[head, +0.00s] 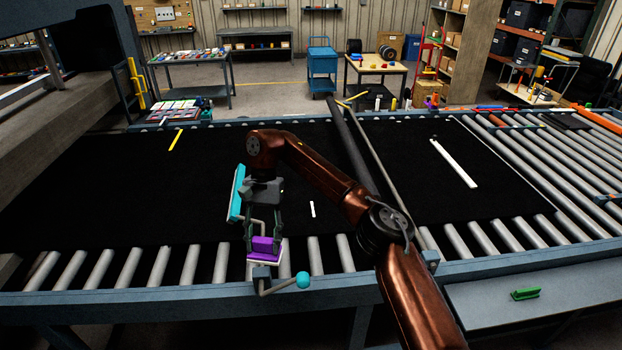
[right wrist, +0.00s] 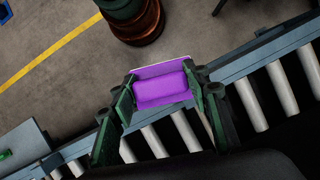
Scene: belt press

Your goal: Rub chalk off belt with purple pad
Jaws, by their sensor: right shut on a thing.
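The purple pad (head: 265,244), a small block with a pale underside, is over the near rail and rollers, off the belt. My right gripper (head: 264,238) is shut on it. The right wrist view shows the pad (right wrist: 160,88) between the two green fingers of this gripper (right wrist: 165,95). The black belt (head: 90,190) carries a short white mark (head: 312,209) near its front edge, right of the gripper. A long white strip (head: 455,163) lies farther right and a yellow strip (head: 176,139) at the back left. I cannot tell which are chalk. My left gripper is out of view.
A lever with a teal ball (head: 303,280) sticks out at the near rail, close to the pad. A dark bar (head: 348,145) crosses the belt behind my right arm. A green handle (head: 525,294) lies on the front right ledge. The belt's left half is mostly clear.

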